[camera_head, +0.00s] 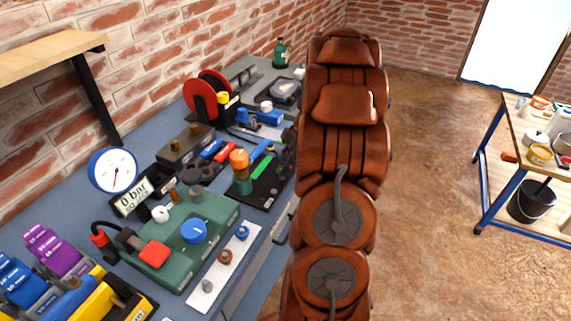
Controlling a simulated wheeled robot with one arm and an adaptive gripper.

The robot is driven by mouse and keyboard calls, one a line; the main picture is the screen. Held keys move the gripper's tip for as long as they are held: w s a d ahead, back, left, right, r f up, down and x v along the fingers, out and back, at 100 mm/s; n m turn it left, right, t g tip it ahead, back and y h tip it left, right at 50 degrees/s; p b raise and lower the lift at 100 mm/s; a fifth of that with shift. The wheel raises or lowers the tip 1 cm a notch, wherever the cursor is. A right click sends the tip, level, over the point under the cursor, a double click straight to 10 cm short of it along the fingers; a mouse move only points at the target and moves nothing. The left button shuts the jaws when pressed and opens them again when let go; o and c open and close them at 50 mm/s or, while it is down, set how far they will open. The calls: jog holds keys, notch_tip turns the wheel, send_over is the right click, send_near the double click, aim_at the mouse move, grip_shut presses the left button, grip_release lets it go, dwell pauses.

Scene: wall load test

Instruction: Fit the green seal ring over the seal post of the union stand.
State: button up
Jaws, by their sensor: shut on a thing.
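No green seal ring can be made out. My own brown arm stands in the middle of the picture and hides part of the bench; my gripper is not visible. I cannot tell for certain which part is the union stand or its seal post. A white strip (216,270) on the bench's front edge carries a blue ring (242,232), a brown ring (225,257) and a small grey piece (207,286). Behind it sits a dark green block (205,213) with a blue knob (193,231) and a red-ended lever (153,254). An orange-capped teal cylinder (241,180) stands upright farther back.
A pressure gauge (113,170) and a display reading 0 bar (132,197) stand at the left. Purple and blue pieces and a yellow tool (92,304) fill the front left. A red reel (201,97) stands farther back. Open floor (430,140) separates my arm from a cart (515,150).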

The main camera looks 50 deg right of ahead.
jog(key=o, duration=1.1)
dwell(0.3)
notch_tip(320, 180, up, 8)
jog(key=shift+b, duration=0.4)
dwell(0.8)
dwell(0.9)
